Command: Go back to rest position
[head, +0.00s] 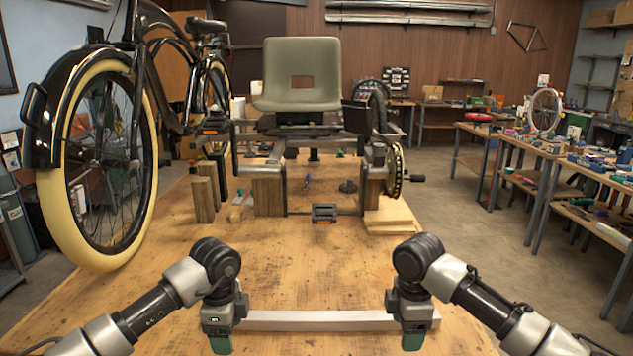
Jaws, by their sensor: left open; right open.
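My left gripper (220,342) and my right gripper (413,340) point down near the front of the wooden workbench (330,258). Both are open, one near each end of a pale straight bar (315,320). The bar's ends are hidden by the grippers, and I cannot tell whether the fingers touch it. The trike frame (305,150), with a grey-green seat (297,75), stands farther back on the bench, clear of both grippers.
Wooden blocks (269,196) prop the frame. A small pedal-like part (324,213) lies before it. A large cream-tyred wheel (98,170) stands at the left. Side tables (590,165) with tools line the right. The bench between the arms and frame is mostly clear.

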